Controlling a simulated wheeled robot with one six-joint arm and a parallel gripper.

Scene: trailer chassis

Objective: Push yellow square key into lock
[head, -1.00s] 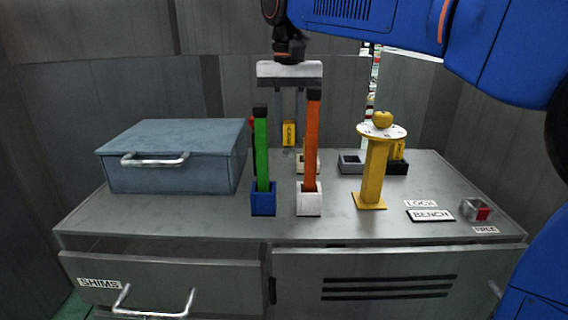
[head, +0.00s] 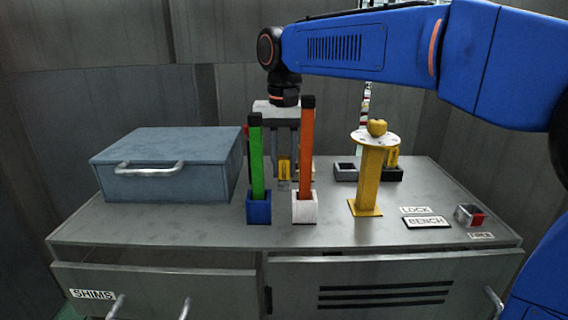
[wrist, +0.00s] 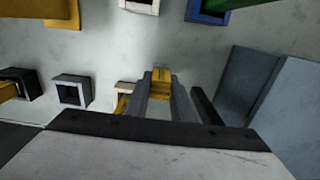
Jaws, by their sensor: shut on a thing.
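My gripper (head: 286,176) hangs over the back of the bench, behind the green and orange bars. It is shut on a yellow block, the yellow square key (head: 284,168), which also shows between the fingers in the wrist view (wrist: 160,84). A cream socket with something yellow in it (wrist: 123,97) is just left of the fingers in the wrist view. An empty grey square socket (head: 345,170) stands to the right of my gripper. A black socket (head: 392,174) with another yellow piece stands beside it. I cannot tell which socket is the lock.
The green bar (head: 257,160) in a blue socket and the orange bar (head: 307,150) in a white socket stand in front of my gripper. A yellow pedestal (head: 369,182) is to the right. A blue-grey case (head: 165,165) fills the left. LOCK and BENCH labels lie at front right.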

